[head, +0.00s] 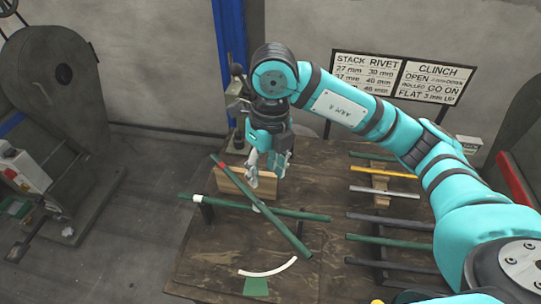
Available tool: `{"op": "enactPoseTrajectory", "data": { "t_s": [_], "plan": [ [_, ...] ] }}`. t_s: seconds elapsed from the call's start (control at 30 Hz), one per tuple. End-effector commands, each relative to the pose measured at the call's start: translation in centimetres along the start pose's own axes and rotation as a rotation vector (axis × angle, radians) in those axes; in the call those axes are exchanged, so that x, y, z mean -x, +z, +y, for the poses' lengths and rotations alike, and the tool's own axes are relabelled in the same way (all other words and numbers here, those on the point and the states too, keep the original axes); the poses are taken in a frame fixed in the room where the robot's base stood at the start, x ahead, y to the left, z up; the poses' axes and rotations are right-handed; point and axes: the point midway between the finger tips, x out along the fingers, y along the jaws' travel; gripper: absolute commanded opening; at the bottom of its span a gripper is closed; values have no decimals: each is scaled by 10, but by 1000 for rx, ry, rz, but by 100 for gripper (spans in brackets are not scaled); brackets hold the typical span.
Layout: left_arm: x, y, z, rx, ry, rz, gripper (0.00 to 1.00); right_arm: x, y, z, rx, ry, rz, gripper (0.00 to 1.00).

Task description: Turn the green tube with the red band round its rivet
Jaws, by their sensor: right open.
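The green tube with the red band (285,231) lies diagonally over the wooden table, its red-banded end up at the left. It crosses a second green tube (297,214), which has a white band near its left end. The rivet seems to be at the crossing, but it is too small to make out clearly. My right gripper (263,180) is open and points down just above and behind the crossing, beside the diagonal tube. It holds nothing that I can see. Whether its fingers touch the tube I cannot tell. My left gripper is not in view.
A wooden block (232,186) stands behind the tubes' left part. A white arc (268,271) and a green patch (256,287) mark the front of the table. Several tubes, one yellow (383,172), lie on supports at the right. A press (58,110) stands at the far left.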

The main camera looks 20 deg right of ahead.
Motion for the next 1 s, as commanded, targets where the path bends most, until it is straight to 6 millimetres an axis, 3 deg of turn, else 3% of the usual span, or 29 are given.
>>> {"op": "enactPoseTrajectory", "data": {
  "t_s": [0.1,0.27,1.0],
  "plan": [
    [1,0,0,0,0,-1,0,4,-1,-14,-27,-60,7,45],
    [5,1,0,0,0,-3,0,-10,-2,-16,-28,-65,13,45],
    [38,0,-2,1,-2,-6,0,-147,-3,-23,-27,-61,11,45]
  ]
}}
